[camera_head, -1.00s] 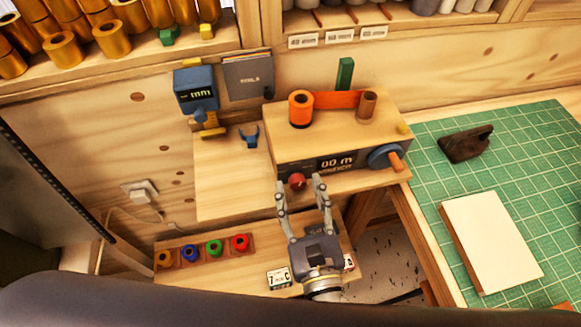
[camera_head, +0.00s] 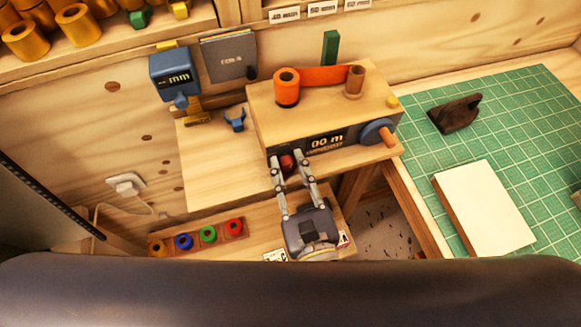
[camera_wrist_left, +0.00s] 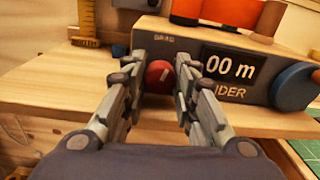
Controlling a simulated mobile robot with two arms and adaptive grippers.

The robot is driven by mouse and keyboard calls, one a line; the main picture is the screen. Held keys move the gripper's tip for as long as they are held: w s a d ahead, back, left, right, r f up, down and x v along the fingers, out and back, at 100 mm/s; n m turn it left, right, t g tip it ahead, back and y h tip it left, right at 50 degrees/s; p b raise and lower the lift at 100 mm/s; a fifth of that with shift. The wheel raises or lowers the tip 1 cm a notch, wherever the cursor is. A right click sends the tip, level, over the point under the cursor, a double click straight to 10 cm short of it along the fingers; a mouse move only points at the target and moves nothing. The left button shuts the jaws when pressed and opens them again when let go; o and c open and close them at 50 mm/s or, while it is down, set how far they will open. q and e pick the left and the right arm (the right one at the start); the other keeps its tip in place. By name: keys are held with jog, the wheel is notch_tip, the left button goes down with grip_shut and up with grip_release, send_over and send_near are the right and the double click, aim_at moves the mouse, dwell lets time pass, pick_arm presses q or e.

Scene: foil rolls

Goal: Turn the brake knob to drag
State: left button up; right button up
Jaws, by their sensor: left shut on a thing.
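The brake knob (camera_head: 287,162) is a small red round knob low on the front left of the wooden winder (camera_head: 270,122). It also shows in the left wrist view (camera_wrist_left: 159,76), with a pale mark on its face. My left gripper (camera_head: 288,160) is shut on the knob, one finger on each side. The fingers hide the knob's sides in the left wrist view (camera_wrist_left: 160,78). The winder's display (camera_head: 325,142) reads "00 m". My right gripper does not show.
An orange roll (camera_head: 287,87) and a brown core (camera_head: 355,80) stand on the winder. A blue crank (camera_head: 377,133) is at its right end. A blue gauge (camera_head: 172,75) stands at the left. Several coloured rolls (camera_head: 208,234) sit on the lower shelf. A green mat (camera_head: 510,135) lies right.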

pick_arm(q)
jog(key=shift+n, duration=1.7)
jog(key=o, duration=1)
jog(key=shift+w+a, duration=0.1)
jog(key=shift+o, duration=0.2)
jog(key=shift+m, duration=0.4)
